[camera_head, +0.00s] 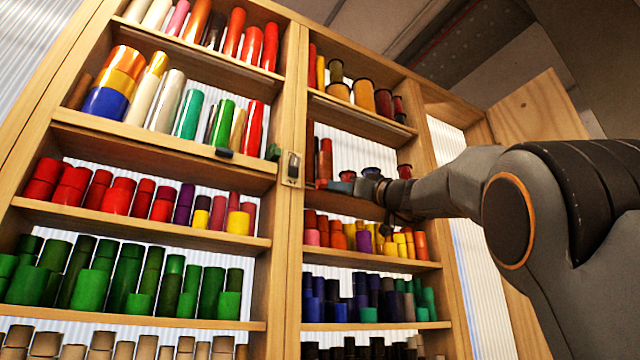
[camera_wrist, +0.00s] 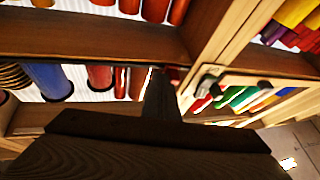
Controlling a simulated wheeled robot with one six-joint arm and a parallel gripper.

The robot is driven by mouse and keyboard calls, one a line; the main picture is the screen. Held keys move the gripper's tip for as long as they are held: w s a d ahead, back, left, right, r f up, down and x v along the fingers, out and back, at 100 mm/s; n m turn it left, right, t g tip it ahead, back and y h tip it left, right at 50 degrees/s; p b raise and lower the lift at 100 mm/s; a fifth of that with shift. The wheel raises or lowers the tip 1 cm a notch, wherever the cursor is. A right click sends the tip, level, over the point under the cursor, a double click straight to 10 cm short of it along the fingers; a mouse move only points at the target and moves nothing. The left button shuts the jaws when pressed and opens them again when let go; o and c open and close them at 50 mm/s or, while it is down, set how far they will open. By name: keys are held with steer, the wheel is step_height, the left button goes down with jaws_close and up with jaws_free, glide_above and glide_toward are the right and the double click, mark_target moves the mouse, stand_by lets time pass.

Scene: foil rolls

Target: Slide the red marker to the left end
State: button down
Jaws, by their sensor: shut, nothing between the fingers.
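My gripper (camera_head: 345,185) reaches in from the right to the right-hand bay of the wooden shelf unit, close to the central upright. Its fingers are shut and hold nothing. In the wrist view the dark fingers (camera_wrist: 160,92) point at a shelf edge beside that upright. A small red piece (camera_head: 321,183), which looks like the red marker, shows just left of the fingertips. It also shows by the fingertips in the wrist view (camera_wrist: 174,73). I cannot tell whether the fingers touch it. Part of it is hidden by the gripper.
The central upright (camera_head: 297,110) carries a metal latch (camera_head: 291,168). Coloured foil rolls fill the shelves, with red rolls (camera_head: 163,204) at left. A wooden door panel (camera_head: 540,112) stands open at right.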

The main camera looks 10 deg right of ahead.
steer(key=shift+s+a+b, duration=0.1)
steer(key=shift+a+b, duration=0.3)
steer(key=shift+s+a, duration=0.1)
steer(key=shift+a, duration=0.15)
steer(key=shift+s+a+b, duration=0.2)
steer(key=shift+a+b, duration=0.45)
steer(key=shift+b, duration=0.2)
steer(key=shift+d+b, duration=0.2)
steer(key=shift+b, duration=0.3)
steer(key=shift+s+d+b, duration=0.25)
steer(key=shift+s+b, duration=0.35)
steer(key=shift+s, duration=0.1)
steer(key=shift+s+d+b, duration=0.2)
steer(key=shift+s+b, duration=0.45)
steer(key=shift+s, duration=0.05)
steer(key=shift+s+d+b, duration=0.25)
steer(key=shift+s+b, duration=0.35)
steer(key=shift+s, duration=0.1)
steer(key=shift+f, duration=0.1)
